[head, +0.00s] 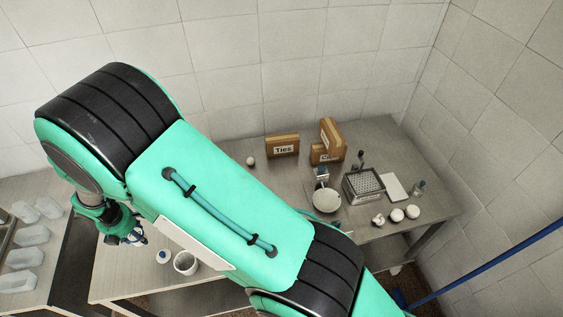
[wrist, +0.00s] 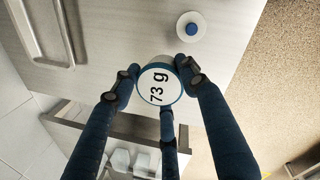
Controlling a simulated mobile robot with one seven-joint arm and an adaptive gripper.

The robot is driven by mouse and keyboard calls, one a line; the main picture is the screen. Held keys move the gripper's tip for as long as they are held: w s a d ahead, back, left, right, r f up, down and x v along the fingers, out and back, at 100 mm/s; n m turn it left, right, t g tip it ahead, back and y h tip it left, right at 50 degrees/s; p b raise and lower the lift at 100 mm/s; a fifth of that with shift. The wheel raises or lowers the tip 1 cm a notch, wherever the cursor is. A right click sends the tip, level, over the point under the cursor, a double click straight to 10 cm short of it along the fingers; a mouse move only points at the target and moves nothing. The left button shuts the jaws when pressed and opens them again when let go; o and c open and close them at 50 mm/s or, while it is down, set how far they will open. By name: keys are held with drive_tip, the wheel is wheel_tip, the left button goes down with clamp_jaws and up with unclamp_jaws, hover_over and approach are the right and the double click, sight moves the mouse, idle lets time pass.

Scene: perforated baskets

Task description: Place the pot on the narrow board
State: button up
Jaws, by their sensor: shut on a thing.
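My gripper (wrist: 160,85) has its dark blue fingers closed around a small round pot (wrist: 158,90). The pot has a white top marked "73 g" and a blue rim; the fingers hide part of its side. In the head view my gripper (head: 130,236) is at the lower left, by the left end of the table, and the pot is too small there to make out clearly. A flat pale board (head: 393,187) lies on the right of the table beside the perforated basket; I cannot tell whether it is the narrow board.
A white cup (head: 186,262) and a small white jar (head: 163,256) stand on the near table (head: 110,283). The basket (head: 363,185), a bowl (head: 327,200), round white items (head: 397,214) and boxes (head: 282,146) stand further right. Clear containers (head: 22,258) are at left.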

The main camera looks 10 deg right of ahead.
wheel_tip(320, 180, up, 12)
drive_tip(key=w+d+m, duration=0.2)
drive_tip(key=w+d, duration=0.6)
drive_tip(key=d, duration=0.3)
drive_tip(key=w+d+m, duration=0.2)
drive_tip(key=w+d, duration=0.7)
drive_tip(key=d, duration=0.2)
drive_tip(key=w+d+m+h+b, duration=0.1)
drive_tip(key=w+d+m, duration=0.25)
drive_tip(key=d, duration=1.15)
drive_tip(key=w+d+m, duration=0.2)
drive_tip(key=w+d, duration=0.2)
drive_tip(key=d, duration=1.1)
drive_tip(key=s+d+m+g+h, duration=0.1)
drive_tip(key=s+d+m, duration=0.1)
drive_tip(key=d, duration=1.1)
drive_tip(key=s+d+m, duration=0.2)
drive_tip(key=d, duration=1.2)
drive_tip(key=s+d+m, duration=0.2)
drive_tip(key=s+d, duration=0.3)
drive_tip(key=d, duration=0.4)
drive_tip(key=s+d+m+b, duration=0.1)
drive_tip(key=s+d, duration=0.4)
drive_tip(key=d, duration=0.4)
drive_tip(key=s+d+m, duration=0.2)
drive_tip(key=s+d, duration=0.3)
drive_tip(key=d, duration=0.3)
wheel_tip(320, 180, down, 11)
drive_tip(key=shift+d+g, duration=0.3)
drive_tip(key=shift+g, duration=0.1)
